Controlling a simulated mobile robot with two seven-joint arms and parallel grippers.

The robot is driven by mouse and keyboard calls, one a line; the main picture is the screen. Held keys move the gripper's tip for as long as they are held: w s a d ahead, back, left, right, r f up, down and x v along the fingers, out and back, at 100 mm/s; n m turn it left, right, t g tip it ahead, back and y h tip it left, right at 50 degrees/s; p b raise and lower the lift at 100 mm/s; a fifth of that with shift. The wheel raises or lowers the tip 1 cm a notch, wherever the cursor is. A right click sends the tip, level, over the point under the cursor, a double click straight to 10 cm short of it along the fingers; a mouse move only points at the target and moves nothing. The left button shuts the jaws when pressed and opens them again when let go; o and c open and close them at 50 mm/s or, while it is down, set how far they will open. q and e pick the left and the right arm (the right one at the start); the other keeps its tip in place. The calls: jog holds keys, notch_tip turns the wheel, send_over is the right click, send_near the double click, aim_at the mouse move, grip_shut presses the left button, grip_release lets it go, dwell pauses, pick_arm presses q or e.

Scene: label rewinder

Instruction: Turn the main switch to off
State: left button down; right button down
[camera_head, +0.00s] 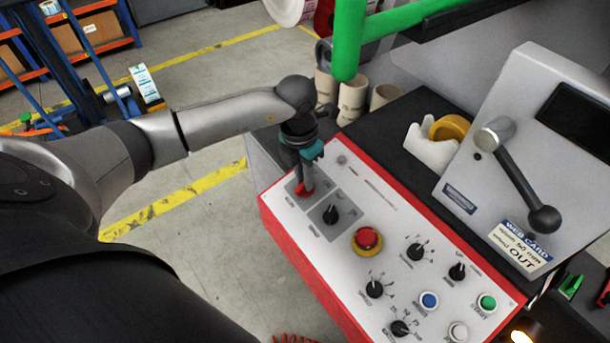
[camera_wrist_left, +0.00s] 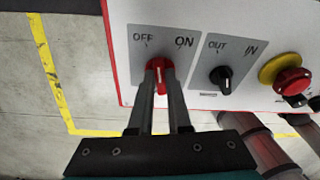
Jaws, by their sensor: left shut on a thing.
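The main switch is a red knob (camera_wrist_left: 160,76) on a grey plate marked OFF at left and ON at right in the left wrist view. It also shows as a small red spot in the head view (camera_head: 304,191), at the panel's far left end. My left gripper (camera_wrist_left: 159,78) has its two fingers around the red knob, one on each side, and is shut on it. In the head view my left gripper (camera_head: 307,172) reaches down onto the panel from above. The knob's white mark points roughly upright, between the two labels; its exact angle is hard to tell.
A black OUT/IN knob (camera_wrist_left: 222,77) sits right beside the main switch. A red emergency button (camera_head: 367,240) on a yellow ring and several other knobs and buttons cover the panel (camera_head: 395,215). A tape dispenser (camera_head: 435,140) and a lever (camera_head: 515,175) stand behind. A green bar (camera_head: 348,40) rises near my arm.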

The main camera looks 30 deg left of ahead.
pick_arm(q)
jog(key=shift+a+n+h+p, duration=0.15)
jog(key=shift+n+h+p, duration=0.3)
jog(key=shift+n, duration=1.25)
jog(key=c, duration=0.9)
grip_release()
jog(key=shift+o, duration=0.2)
notch_tip(320, 180, up, 15)
jog(key=a+p, duration=0.1)
jog(key=a, duration=0.1)
jog(key=shift+s, duration=0.1)
